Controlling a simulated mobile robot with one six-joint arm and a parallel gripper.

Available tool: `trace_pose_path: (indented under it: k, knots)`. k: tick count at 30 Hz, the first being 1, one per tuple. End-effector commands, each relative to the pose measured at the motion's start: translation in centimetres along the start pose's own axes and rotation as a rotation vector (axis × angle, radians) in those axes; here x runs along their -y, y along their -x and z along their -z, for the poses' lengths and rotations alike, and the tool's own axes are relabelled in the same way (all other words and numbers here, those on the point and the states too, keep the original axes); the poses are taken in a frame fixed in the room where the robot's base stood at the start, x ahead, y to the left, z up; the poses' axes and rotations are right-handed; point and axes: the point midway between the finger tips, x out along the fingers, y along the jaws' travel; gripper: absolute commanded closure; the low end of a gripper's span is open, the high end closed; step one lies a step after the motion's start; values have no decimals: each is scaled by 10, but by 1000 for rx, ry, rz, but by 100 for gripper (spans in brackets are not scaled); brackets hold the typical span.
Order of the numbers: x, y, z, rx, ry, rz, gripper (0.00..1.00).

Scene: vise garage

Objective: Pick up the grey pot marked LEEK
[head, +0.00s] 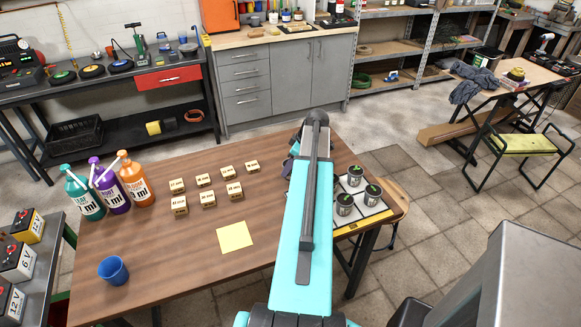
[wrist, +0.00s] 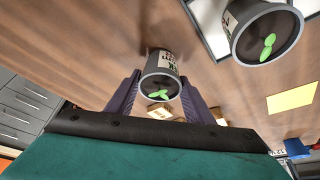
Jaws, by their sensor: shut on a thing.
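In the wrist view my gripper (wrist: 161,78) is shut around a grey pot (wrist: 160,86) with a green sprout on its dark top. One purple finger is on each side of the pot. Its pale label is turned partly away, and I cannot read its word. I cannot tell whether its base touches the wooden table. In the head view my arm hides this pot and most of the gripper. Several similar grey pots, such as the front one (head: 344,205), stand on a white tray (head: 376,218) right of my arm. One of them (wrist: 265,32) shows closely in the wrist view.
Small labelled wooden blocks (head: 208,198) stand on the table (head: 175,265) left of my arm. The table's front middle is clear.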

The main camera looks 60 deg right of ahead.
Motion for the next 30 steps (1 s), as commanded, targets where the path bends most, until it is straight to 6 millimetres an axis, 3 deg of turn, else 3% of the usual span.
trace_pose_path:
  k: [8, 21, 30]
  knots:
    - [0, 16, 6, 0, 0, -2, 78]
    - [-1, 65, 27, -1, 1, -2, 78]
    - [0, 86, 36, 0, 0, -1, 78]
